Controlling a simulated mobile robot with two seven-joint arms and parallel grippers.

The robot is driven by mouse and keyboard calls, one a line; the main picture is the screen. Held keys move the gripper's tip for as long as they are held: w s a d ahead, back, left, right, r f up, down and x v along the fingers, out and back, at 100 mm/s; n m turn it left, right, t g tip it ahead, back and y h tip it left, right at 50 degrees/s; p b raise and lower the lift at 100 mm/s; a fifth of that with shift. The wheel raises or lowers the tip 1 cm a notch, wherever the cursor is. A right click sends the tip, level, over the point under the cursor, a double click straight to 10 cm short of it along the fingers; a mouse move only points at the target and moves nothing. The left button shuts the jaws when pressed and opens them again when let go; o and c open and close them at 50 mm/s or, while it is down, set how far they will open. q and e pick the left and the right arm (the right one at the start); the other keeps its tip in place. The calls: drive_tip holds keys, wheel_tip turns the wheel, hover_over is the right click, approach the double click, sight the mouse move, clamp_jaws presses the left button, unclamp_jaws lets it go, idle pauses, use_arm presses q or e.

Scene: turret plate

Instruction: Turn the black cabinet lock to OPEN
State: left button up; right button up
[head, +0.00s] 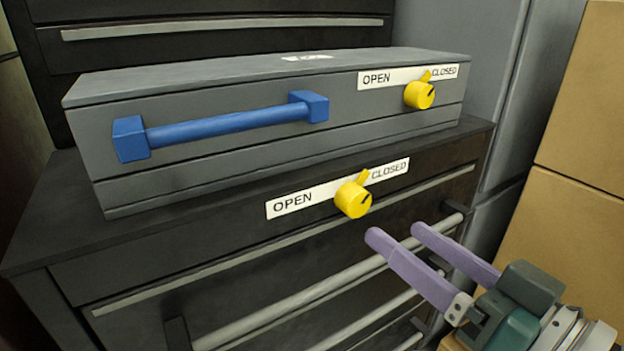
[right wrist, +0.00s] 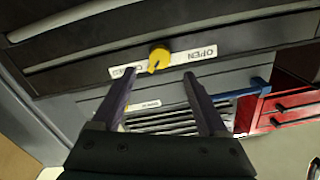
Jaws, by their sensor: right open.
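The black cabinet (head: 240,235) has a yellow lock knob (head: 352,200) on its upper front. A white label (head: 290,203) behind the knob reads OPEN at left and CLOSED at right. The knob's tab points up and right, toward CLOSED. My right gripper (head: 396,232), with purple fingers, is open and empty, below and to the right of the knob and apart from it. In the right wrist view, which is turned over, the yellow knob (right wrist: 159,58) shows just beyond and between the two fingertips. My left gripper is not in view.
A grey box (head: 90,155) with a blue handle (head: 225,124) and a second yellow knob (head: 419,95) at CLOSED sits on the cabinet. Long bar handles (head: 290,302) cross the cabinet front below the lock. Tan boxes (head: 585,130) stand at right.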

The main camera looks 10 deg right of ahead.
sight(360, 204)
drive_tip(key=b+x, duration=0.1)
drive_tip(key=x, duration=0.5)
drive_tip(key=shift+w, duration=0.15)
drive_tip(key=shift+w+a+b, duration=0.3)
drive_tip(key=shift+w+b, duration=0.05)
drive_tip(key=shift+w, duration=0.25)
clamp_jaws()
